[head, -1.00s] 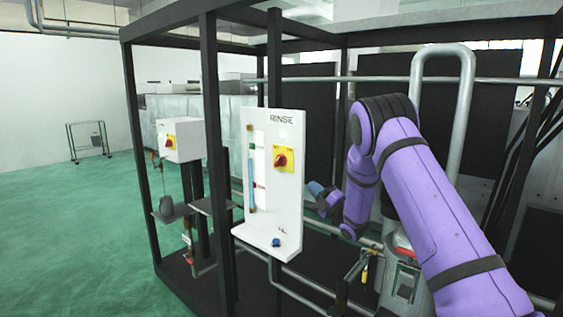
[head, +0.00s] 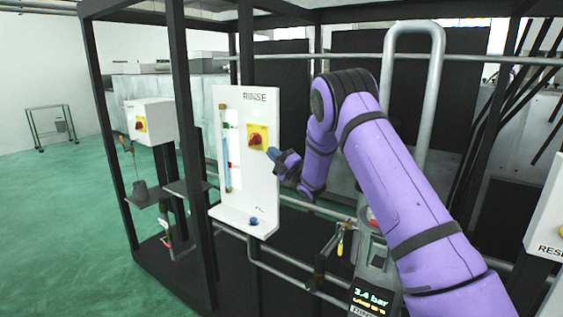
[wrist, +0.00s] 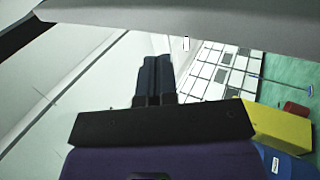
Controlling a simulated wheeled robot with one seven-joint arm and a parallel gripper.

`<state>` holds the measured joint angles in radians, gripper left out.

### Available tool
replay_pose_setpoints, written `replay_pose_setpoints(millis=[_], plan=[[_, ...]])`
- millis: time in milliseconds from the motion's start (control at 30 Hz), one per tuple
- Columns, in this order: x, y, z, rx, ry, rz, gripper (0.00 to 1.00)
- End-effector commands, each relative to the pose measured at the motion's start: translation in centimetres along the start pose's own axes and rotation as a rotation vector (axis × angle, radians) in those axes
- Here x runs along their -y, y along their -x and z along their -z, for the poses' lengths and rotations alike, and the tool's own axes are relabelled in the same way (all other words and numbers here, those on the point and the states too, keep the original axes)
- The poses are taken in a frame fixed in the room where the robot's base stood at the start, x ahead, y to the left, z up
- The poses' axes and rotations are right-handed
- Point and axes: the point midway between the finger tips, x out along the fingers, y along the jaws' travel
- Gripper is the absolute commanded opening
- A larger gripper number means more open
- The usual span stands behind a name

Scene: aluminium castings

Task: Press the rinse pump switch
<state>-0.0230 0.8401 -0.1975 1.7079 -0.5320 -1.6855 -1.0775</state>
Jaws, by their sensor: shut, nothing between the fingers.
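The white rinse panel (head: 238,195), lettered RINSE, stands left of centre in the head view. My gripper (head: 272,153) is by the panel's right edge, just right of and slightly below the knob. Contact with the panel or knob cannot be made out. In the wrist view my dark fingers (wrist: 155,78) lie side by side, shut with nothing between them. A yellow block (wrist: 278,130) shows at lower right there; I cannot tell whether it belongs to the switch.
A second white box with a red-and-yellow switch (head: 140,124) is at left behind a black frame post (head: 190,150). A gauge display (head: 370,300) reading about 3.4 bar sits below my arm. A RESET box (head: 548,225) is at the right edge. Green floor is open at left.

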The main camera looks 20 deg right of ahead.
Motion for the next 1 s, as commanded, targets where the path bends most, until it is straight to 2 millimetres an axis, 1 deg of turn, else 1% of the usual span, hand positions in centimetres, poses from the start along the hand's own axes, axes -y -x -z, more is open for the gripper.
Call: replay_pose_setpoints(millis=[33,200,400,600,1000], plan=[[0.0,-1.0,0.0,-0.002,0.001,-0.003,0.00],[0.0,-3.9,0.1,-0.002,0.000,-0.002,0.00],[0.0,-6.0,0.0,0.000,0.001,0.000,0.00],[0.0,-6.6,0.0,0.001,0.000,0.000,0.00],[0.0,-6.7,0.0,0.001,0.000,0.009,0.00]])
